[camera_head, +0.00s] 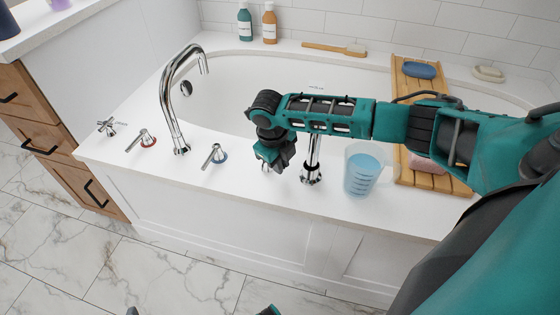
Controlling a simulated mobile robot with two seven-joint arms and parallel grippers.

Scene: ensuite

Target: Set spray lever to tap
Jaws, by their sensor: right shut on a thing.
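My right gripper (277,163) points down at the tub's front deck, between the blue-marked lever (217,155) and the chrome hand-shower stand (312,165). It is shut on a small fitting there, seemingly the spray lever, which the fingers mostly hide; its setting cannot be read. The curved chrome tap spout (166,92) rises farther left, over the tub. A red-marked lever (143,139) and a chrome cross handle (107,127) stand left of the spout. My left gripper cannot be made out.
A measuring jug (362,170) with blue liquid stands right of the hand shower, below my right forearm. A wooden bath tray (405,82) with a blue sponge (419,69) crosses the tub (255,68).

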